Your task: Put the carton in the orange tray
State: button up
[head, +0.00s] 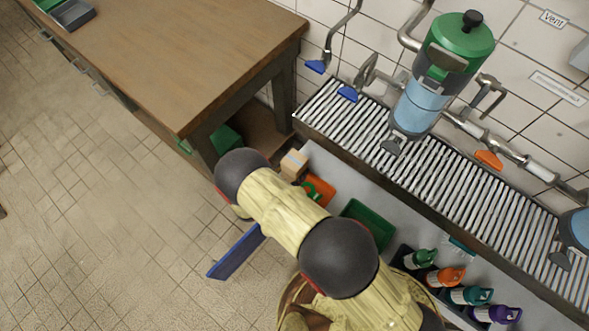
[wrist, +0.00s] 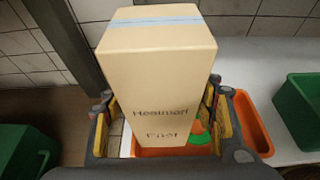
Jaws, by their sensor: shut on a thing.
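The carton (wrist: 160,85) is a tan box with a pale blue tape strip and dark printing. My gripper (wrist: 166,108) is shut on it, with one yellow-padded finger at each side. In the head view the carton (head: 294,163) shows just past my dark wrist joint, which hides most of my gripper. The orange tray (wrist: 250,122) lies below and behind the carton in the wrist view, showing on both sides of it. A green thing (wrist: 200,134) is in the tray. In the head view the orange tray (head: 322,188) is partly covered by my arm.
A green tray (head: 368,222) stands right of the orange one, on the grey surface. Several bottles (head: 468,291) stand in a dark holder farther right. A slatted metal rack (head: 440,165) with a green-and-blue canister (head: 440,75) runs along the wall. A wooden workbench (head: 190,50) is at upper left.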

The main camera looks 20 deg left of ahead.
jog(key=shift+f+b, duration=0.3)
jog(key=o, duration=1.3)
jog(key=p+v, duration=0.1)
jog(key=v, duration=0.3)
jog(key=p+v, duration=0.2)
jog(key=v, duration=0.2)
jog(key=p+v, duration=0.1)
jog(key=v, duration=0.3)
jog(key=shift+r, duration=0.35)
